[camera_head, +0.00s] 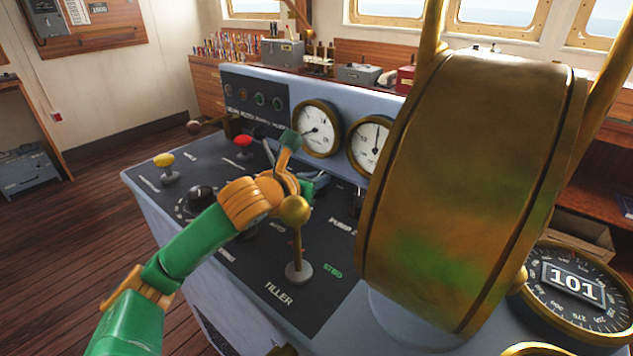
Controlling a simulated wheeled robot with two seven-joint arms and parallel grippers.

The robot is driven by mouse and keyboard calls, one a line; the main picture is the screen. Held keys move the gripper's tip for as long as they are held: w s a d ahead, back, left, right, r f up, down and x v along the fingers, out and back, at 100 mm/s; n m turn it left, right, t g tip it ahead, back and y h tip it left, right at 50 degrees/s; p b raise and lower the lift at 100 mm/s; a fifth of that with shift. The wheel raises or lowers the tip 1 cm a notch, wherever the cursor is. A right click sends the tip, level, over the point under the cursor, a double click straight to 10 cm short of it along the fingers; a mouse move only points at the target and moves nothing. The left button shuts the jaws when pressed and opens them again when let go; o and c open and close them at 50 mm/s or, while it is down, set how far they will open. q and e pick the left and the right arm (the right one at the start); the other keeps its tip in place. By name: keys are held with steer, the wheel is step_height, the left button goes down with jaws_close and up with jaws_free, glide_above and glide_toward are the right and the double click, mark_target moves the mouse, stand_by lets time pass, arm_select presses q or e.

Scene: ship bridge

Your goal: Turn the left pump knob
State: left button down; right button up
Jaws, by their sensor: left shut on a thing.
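My left arm reaches in from the lower left over the black control panel (240,268). My left gripper (308,184) is low at the panel, below the round gauges, and is shut on the left pump knob. The knob is mostly hidden behind the fingers and wrist, so its turn angle cannot be told. Another dark knob (356,204) stands to the right, beside a partly covered "PUMP" label. My right gripper is not in view.
The brass-knobbed tiller lever (296,210) stands just in front of the gripper. A large brass wheel housing (465,190) blocks the right side. A yellow knob (163,160), a red knob (243,141) and a black dial (200,197) are to the left.

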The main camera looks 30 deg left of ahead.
arm_select(q)
steer(key=shift+f+n+y, duration=0.1)
steer(key=shift+n+y, duration=0.3)
steer(key=shift+y, duration=0.1)
steer(key=c, duration=0.9)
jaws_free()
steer(key=shift+o, duration=0.2)
